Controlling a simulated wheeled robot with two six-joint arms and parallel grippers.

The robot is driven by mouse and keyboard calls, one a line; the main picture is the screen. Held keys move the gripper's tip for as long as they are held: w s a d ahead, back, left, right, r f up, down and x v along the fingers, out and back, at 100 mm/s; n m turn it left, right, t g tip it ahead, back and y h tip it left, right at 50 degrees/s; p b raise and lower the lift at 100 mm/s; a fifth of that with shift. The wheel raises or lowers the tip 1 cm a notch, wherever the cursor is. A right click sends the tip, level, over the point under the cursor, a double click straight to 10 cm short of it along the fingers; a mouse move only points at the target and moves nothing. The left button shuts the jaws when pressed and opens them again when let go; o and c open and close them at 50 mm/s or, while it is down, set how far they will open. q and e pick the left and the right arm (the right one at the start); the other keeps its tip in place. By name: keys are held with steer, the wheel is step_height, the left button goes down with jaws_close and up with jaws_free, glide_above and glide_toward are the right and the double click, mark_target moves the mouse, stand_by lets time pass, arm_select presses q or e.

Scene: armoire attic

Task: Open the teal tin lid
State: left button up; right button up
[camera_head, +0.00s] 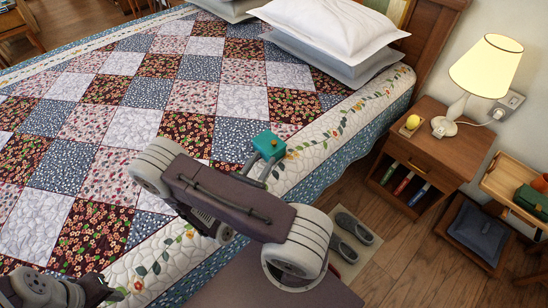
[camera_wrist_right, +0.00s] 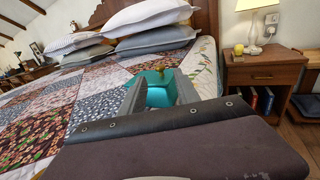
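A small teal tin (camera_head: 268,144) with a gold-brown detail on it shows over the near border of the bed. It also shows in the right wrist view (camera_wrist_right: 160,92). My right gripper (camera_head: 262,165) reaches it from below in the head view. In the wrist view, the right fingers (camera_wrist_right: 161,95) are apart on either side of the tin, with little gap visible. I cannot tell whether they press on it. The tin's lower part is partly hidden by the fingers. My left gripper (camera_head: 112,293) is at the bottom left over the bed, its fingertips small and unclear.
A quilted bed (camera_head: 130,125) fills the left and middle, with pillows (camera_head: 325,32) at its head. A wooden nightstand (camera_head: 455,145) with a lit lamp (camera_head: 486,66) and a yellow item (camera_head: 412,122) stands at right. Slippers (camera_head: 354,232) lie on the floor between.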

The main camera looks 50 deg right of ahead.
mark_target(273, 144)
steer(key=x, duration=0.9)
jaws_close()
stand_by(1.4)
